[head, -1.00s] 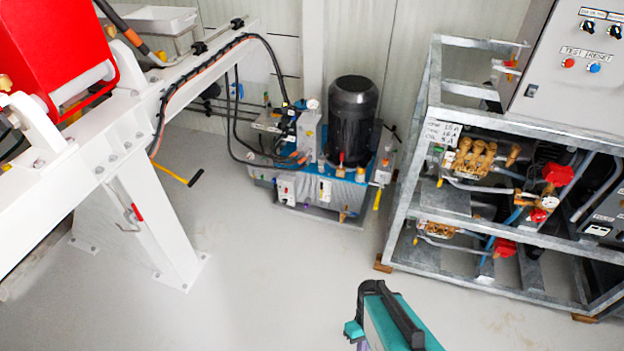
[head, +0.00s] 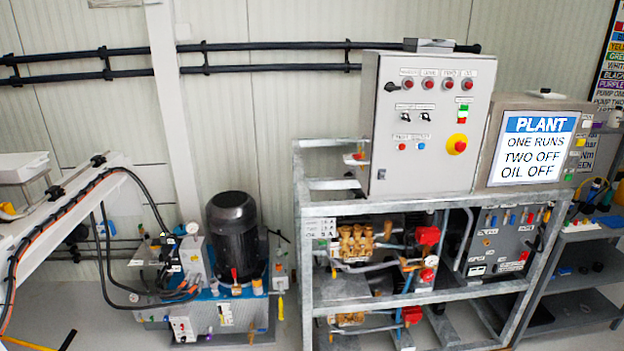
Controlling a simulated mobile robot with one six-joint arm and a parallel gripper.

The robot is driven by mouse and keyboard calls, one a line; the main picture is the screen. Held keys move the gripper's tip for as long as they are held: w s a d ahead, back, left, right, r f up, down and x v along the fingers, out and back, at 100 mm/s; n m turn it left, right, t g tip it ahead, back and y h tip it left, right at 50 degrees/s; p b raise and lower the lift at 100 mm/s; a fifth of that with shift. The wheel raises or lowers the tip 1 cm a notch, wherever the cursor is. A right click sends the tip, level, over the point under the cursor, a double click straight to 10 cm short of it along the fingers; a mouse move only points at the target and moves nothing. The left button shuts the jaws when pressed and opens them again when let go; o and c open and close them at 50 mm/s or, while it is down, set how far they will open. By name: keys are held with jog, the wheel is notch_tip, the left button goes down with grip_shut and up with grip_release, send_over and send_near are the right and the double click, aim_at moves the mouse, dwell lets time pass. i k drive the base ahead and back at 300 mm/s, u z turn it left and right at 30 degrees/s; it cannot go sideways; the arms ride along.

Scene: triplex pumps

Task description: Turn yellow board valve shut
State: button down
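A dark valve board (head: 497,243) sits in the right part of the galvanised frame, below the plant sign. A row of small coloured handles runs along its top. They are too small to tell for certain which one is yellow or how each is turned. My gripper is not in view.
The galvanised frame (head: 305,262) carries brass pumps (head: 355,243) with red parts and a grey control cabinet (head: 425,122) on top. A blue-based power unit with a black motor (head: 233,240) stands to its left. Grey shelving (head: 580,310) stands at the right. A white beam (head: 62,200) reaches in from the left.

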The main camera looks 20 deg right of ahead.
aim_at(547, 216)
jog(key=u, duration=0.65)
jog(key=k, duration=0.15)
jog(key=z, duration=2.75)
jog(key=k, duration=0.55)
jog(key=u, duration=0.25)
jog(key=i, duration=0.6)
jog(key=z, duration=0.1)
